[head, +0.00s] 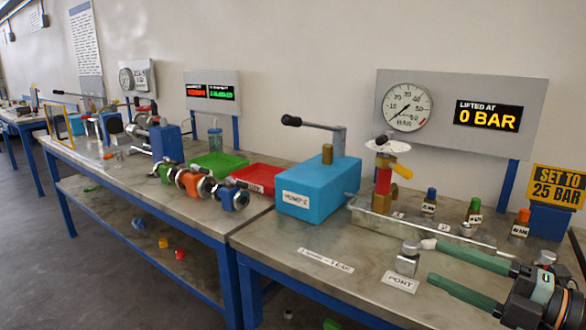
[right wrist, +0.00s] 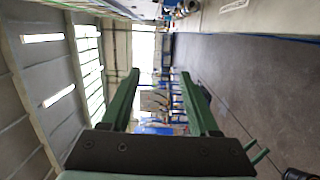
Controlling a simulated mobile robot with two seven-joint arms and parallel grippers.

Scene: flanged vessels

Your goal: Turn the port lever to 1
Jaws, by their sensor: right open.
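The port fitting (head: 407,261) is a small metal block with a rounded top, standing on the near bench behind a white PORT label (head: 400,283). A pale, rounded tip just right of its top may be the lever's end; I cannot tell, nor can I read the lever's setting. My right gripper (head: 432,261) comes in from the right with two green fingers apart, close to the right of the fitting. The right wrist view also shows the gripper (right wrist: 160,75) open, with nothing between its fingers. My left gripper is out of view.
A blue pump box (head: 318,188) with a black-knobbed handle stands left. Behind are a red and brass valve (head: 384,180), several small coloured-cap fittings and a gauge (head: 407,107) beside a "0 BAR" display (head: 488,115). The bench front left of the PORT label is mostly clear.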

